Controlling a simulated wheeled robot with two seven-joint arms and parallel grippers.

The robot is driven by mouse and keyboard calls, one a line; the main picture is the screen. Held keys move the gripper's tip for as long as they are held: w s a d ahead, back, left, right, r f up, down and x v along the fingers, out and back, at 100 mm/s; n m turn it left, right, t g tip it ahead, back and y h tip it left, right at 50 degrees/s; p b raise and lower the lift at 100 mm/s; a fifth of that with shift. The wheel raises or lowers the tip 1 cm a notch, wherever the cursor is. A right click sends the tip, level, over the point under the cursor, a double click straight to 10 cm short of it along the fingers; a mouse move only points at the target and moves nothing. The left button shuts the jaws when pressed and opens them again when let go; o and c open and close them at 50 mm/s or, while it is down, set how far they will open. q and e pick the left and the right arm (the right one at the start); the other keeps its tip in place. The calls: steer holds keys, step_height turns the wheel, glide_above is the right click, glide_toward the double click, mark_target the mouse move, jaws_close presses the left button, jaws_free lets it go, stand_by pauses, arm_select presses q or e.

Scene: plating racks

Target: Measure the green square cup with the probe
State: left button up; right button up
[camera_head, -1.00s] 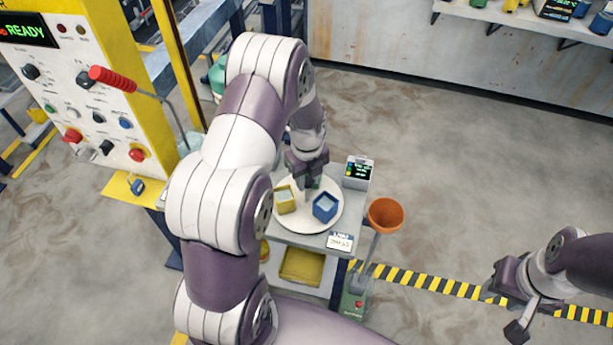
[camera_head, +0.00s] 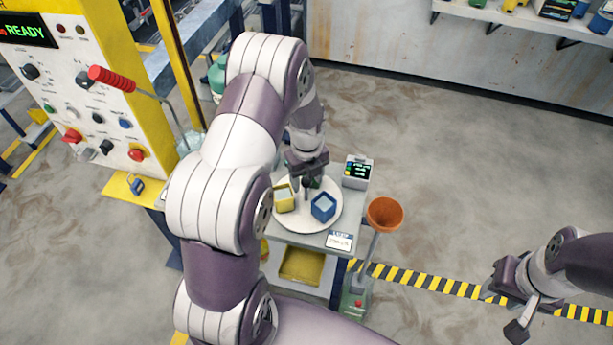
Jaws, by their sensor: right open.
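My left gripper (camera_head: 307,180) points down over the round white plate (camera_head: 300,222) on the small grey stand. A thin dark piece shows below it, too small to tell as a finger or the probe. A yellow square cup (camera_head: 285,198) is at the left of the plate and a blue square cup (camera_head: 323,207) at the right, both with pale contents. I cannot make out the green square cup; my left gripper covers the back of the plate. My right gripper (camera_head: 506,312) is open and empty over the floor at the right.
A small meter with a lit screen (camera_head: 358,172) stands behind the plate at the right. A label card (camera_head: 339,240) is at the stand's front. A yellow control panel (camera_head: 95,95) with a red-handled lever is at the left.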

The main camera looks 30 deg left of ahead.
arm_select(q)
steer(key=shift+r, duration=0.1)
step_height(320, 180, up, 12)
steer(key=b, duration=0.2)
steer(key=shift+r, duration=0.25)
